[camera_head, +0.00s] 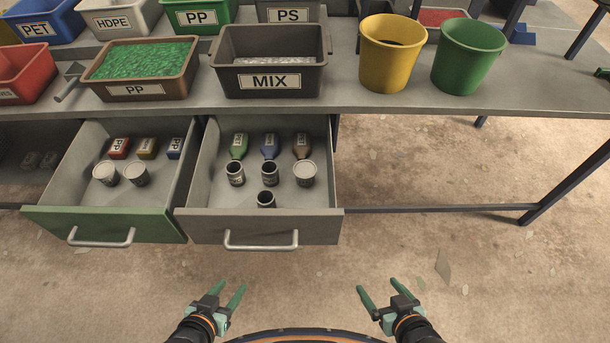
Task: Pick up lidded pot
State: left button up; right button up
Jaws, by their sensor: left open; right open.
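Two pots with pale, closed-looking tops, a left one (106,173) and a right one (137,173), stand side by side in the open green-fronted drawer (60,186). Another pale-topped pot (305,174) stands at the right of the open grey-fronted drawer (218,200). Three pots with dark tops stand near it: a left one (235,175), a middle one (270,174) and a front one (266,201). My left gripper (232,285) and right gripper (376,284) are open and empty, in front of the drawers and apart from all pots.
Small labelled containers lie behind the pots in both drawers. The workbench (350,98) above carries a MIX bin (268,81), a PP tray (136,89), a yellow bucket (390,60) and a green bucket (465,62). The floor right of the drawers is mostly clear.

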aim_at(304, 170)
jog(key=k+j+u, duration=0.15)
jog(key=k+u, duration=0.35)
jog(key=k, duration=0.15)
jog(key=l+u, duration=0.2)
jog(key=u, duration=1.05)
jog(key=k+l, duration=0.1)
jog(key=l, duration=2.35)
jog(key=k, duration=0.1)
